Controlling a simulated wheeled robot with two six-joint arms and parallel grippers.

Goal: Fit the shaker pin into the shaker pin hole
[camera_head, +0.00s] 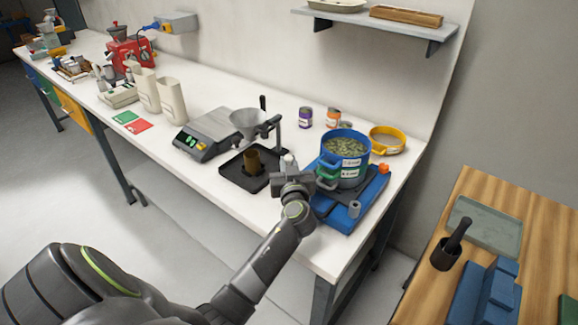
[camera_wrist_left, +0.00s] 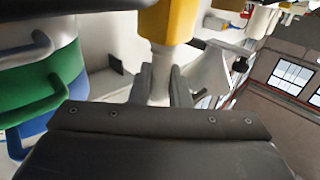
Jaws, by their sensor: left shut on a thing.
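My left gripper (camera_head: 290,170) is shut on the shaker pin, a pale piece (camera_head: 289,158) whose top shows above the fingers in the head view. In the left wrist view the pale shaft (camera_wrist_left: 163,82) sits between the fingers, with a yellow part (camera_wrist_left: 166,22) at its end. The gripper is above the bench, just left of the blue shaker base (camera_head: 340,217). The stacked blue and green sieves (camera_head: 345,158) stand on that base. A grey cylinder (camera_head: 354,210) and an orange knob (camera_head: 383,168) show at its corners. I cannot make out the pin hole. My right gripper is not in view.
A black tray (camera_head: 234,177) with an amber cup (camera_head: 253,161) lies left of my gripper, near a funnel (camera_head: 247,122) on a stand. A scale (camera_head: 205,135) stands farther left. A yellow sieve ring (camera_head: 387,141) lies behind the shaker. The front bench edge is clear.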

